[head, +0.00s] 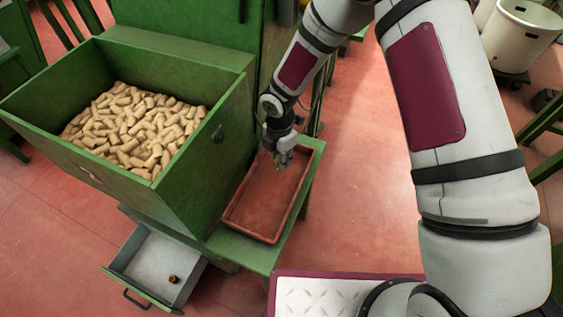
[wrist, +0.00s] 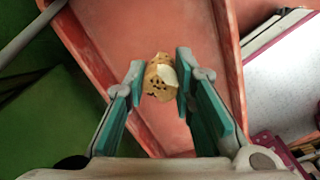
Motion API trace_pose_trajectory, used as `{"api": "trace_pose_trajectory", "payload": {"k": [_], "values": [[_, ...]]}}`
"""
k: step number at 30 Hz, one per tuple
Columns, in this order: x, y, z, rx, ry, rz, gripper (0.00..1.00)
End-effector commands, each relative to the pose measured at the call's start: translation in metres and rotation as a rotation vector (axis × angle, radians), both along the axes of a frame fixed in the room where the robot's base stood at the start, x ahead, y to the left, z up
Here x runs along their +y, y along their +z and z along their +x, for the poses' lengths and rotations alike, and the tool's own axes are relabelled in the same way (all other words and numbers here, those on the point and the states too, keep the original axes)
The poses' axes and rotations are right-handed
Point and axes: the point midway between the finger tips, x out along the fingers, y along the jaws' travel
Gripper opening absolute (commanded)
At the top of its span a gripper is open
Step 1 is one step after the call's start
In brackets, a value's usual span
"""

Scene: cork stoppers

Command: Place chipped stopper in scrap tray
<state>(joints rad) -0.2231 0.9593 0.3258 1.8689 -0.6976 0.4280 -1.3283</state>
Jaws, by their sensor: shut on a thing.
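The chipped stopper (wrist: 159,79) is a tan cork with dark specks and a pale chipped patch, seen in the wrist view. My gripper (wrist: 160,82) is shut on it, one finger on each side. In the head view my gripper (head: 283,160) hangs over the far part of the scrap tray, and the stopper is barely visible there. The scrap tray (head: 262,220) is a shallow red-brown tray on a green stand beside the large bin. Its floor looks bare. In the wrist view the tray (wrist: 195,35) lies below the stopper.
A large green bin (head: 190,200) full of cork stoppers (head: 135,125) stands left of the tray. Below it an open grey drawer (head: 150,265) holds one small brown item (head: 173,279). A cream bucket (head: 520,35) stands at the far right. Red floor is clear right of the tray.

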Motion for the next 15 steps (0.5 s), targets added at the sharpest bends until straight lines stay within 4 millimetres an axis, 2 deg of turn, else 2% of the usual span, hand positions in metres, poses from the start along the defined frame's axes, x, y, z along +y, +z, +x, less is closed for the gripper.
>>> {"api": "trace_pose_trajectory", "payload": {"k": [4, 9, 15], "values": [[-0.005, -0.003, 0.013, 0.001, -0.004, 0.001, 0.14], [-0.004, -0.031, 0.01, 0.002, -0.001, -0.001, 0.14], [-0.004, -0.036, 0.011, 0.0, -0.002, 0.0, 0.14]]}}
